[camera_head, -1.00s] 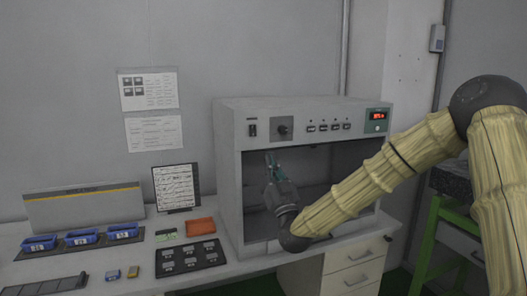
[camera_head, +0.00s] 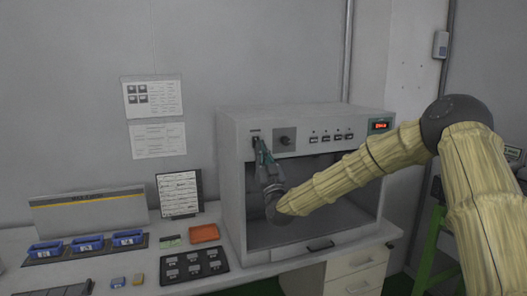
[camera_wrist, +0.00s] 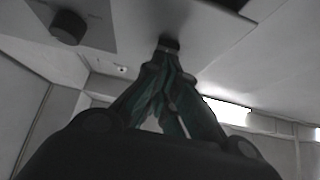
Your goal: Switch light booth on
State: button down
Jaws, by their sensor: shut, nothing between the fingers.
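The light booth (camera_head: 232,190) is a grey box with an open front, standing on the bench. Its top panel carries a dark rocker switch at the left, mostly hidden behind my fingertips. My gripper (camera_head: 258,146) is shut and empty, pointing up at that switch. In the wrist view my shut green fingers (camera_wrist: 168,58) meet at a small dark part on the pale panel, seemingly the switch (camera_wrist: 168,44). I cannot tell whether they press it. A round knob (camera_head: 284,140) sits right of the switch; it also shows in the wrist view (camera_wrist: 68,27). The booth interior looks dim.
Several small buttons (camera_head: 332,138) and a red-lit display (camera_head: 380,125) lie along the panel to the right. On the bench at the left are blue bins (camera_head: 87,244), a black plate of samples (camera_head: 194,265), an orange block (camera_head: 204,233) and a framed sheet (camera_head: 179,194).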

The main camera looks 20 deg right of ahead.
jog(key=shift+w, duration=0.2)
jog(key=shift+f+b, duration=0.15)
jog(key=shift+b, duration=0.2)
jog(key=b, duration=0.2)
jog(key=shift+w+f+t+b, duration=0.25)
jog(key=shift+w+t+b, duration=0.05)
jog(key=shift+w+t, duration=0.1)
jog(key=shift+s+r, duration=0.1)
jog(key=shift+r, duration=0.15)
jog(key=shift+s+a+f, duration=0.1)
jog(key=shift+s+f, duration=0.1)
jog(key=shift+s, duration=0.15)
jog(key=b+v, duration=0.4)
jog(key=v, duration=0.8)
jog(key=shift+s, duration=0.2)
